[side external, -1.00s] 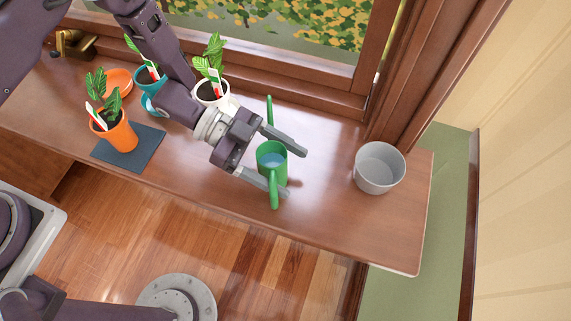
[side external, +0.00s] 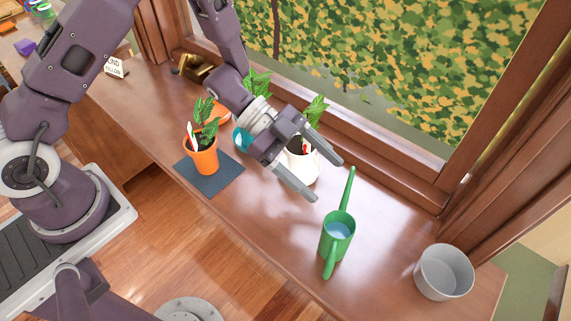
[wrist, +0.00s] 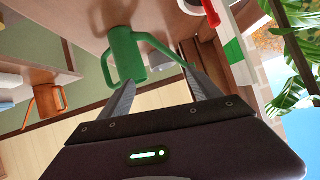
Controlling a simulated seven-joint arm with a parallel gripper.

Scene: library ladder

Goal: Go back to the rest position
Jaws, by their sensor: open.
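My gripper (side external: 329,180) is open and empty above the windowsill shelf (side external: 262,225), beside the potted plants. In the wrist view my gripper's fingers (wrist: 160,93) are spread apart, with nothing between their tips. A green watering can (side external: 336,238) with water in it stands on the shelf, apart from the fingertips and to their lower right. It also shows in the wrist view (wrist: 126,57), beyond the fingers.
A white pot (side external: 303,168) and a teal pot (side external: 241,138) are close to my gripper, partly hidden. A grey bucket (side external: 443,272) stands at the right. The window frame borders the back.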

